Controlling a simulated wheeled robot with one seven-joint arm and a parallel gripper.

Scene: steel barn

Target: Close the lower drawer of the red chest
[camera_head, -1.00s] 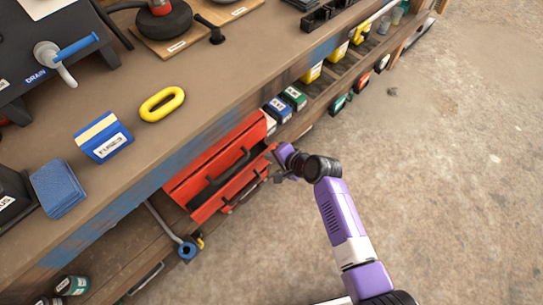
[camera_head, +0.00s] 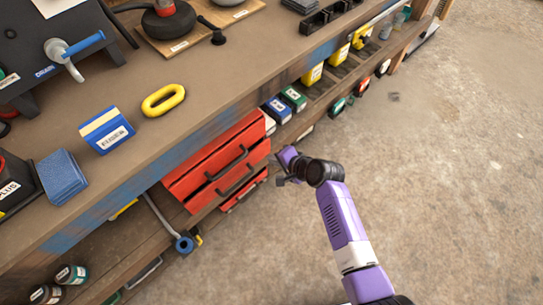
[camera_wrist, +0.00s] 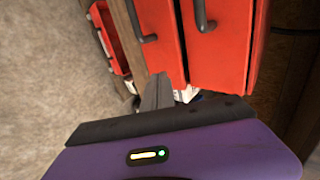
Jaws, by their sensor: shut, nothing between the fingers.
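The red chest (camera_head: 205,165) stands on the shelf under the workbench. Its upper drawer (camera_head: 215,168) and lower drawer (camera_head: 225,190) have dark bar handles. The lower drawer's front looks almost in line with the upper one; I cannot tell whether a small gap is left. In the wrist view, the lower drawer (camera_wrist: 162,50) is left of the upper drawer (camera_wrist: 222,60). My gripper (camera_head: 281,180) is shut and empty, just right of the chest in the head view. In the wrist view, its fingers (camera_wrist: 157,93) overlap the lower end of the drawer fronts; contact is unclear.
A wooden shelf edge (camera_wrist: 133,40) runs beside the lower drawer, with another red drawer-like front (camera_wrist: 108,35) beyond it. Labelled boxes (camera_head: 285,102) stand along the shelf beside the chest. The workbench top (camera_head: 190,80) overhangs. The concrete floor (camera_head: 440,190) at right is clear.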

